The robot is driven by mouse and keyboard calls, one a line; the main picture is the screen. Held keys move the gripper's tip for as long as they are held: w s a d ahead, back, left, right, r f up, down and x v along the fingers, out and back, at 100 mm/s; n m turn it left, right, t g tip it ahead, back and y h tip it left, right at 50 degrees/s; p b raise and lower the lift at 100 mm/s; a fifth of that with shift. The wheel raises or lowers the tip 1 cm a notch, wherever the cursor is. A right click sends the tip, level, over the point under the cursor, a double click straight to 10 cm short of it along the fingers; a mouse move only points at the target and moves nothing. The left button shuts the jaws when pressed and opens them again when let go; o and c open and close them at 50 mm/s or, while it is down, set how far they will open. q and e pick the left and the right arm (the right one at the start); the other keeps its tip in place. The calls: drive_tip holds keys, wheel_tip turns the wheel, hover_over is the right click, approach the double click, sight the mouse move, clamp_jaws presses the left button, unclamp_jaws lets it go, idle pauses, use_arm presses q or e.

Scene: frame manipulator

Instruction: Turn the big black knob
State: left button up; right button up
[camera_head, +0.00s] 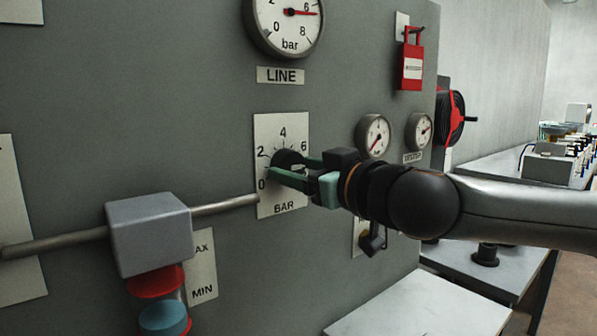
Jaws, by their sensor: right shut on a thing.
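The big black knob (287,159) sits on a white dial plate (267,130) marked with numbers and "BAR", on the grey panel. My right gripper (290,172) reaches in from the right with green fingers. Its fingers are shut on the knob, one on each side, and they hide part of it and of the scale. The knob's pointer direction is hard to see. My left gripper does not show.
A round gauge (286,20) marked "LINE" sits above. Two small gauges (375,135), a red padlock (412,65) and a smaller black knob (373,240) are to the right. A grey block (149,232) on a horizontal pipe (60,242) sticks out at lower left.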

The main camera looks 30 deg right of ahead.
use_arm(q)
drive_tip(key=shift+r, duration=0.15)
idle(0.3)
use_arm(e)
drive_tip(key=o, duration=1.4)
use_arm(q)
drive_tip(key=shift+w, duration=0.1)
use_arm(e)
drive_tip(key=shift+s, duration=0.25)
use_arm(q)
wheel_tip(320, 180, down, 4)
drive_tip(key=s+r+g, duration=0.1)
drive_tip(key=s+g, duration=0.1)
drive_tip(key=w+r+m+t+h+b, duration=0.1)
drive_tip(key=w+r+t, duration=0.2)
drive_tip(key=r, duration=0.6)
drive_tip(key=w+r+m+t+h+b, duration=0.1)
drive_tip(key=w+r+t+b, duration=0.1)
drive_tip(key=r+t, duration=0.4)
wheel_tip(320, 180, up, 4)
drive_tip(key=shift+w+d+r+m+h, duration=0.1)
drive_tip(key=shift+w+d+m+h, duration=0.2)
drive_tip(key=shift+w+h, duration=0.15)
use_arm(e)
drive_tip(key=s, duration=1.2)
drive_tip(key=shift+d+r, duration=0.15)
drive_tip(key=shift+r, duration=0.05)
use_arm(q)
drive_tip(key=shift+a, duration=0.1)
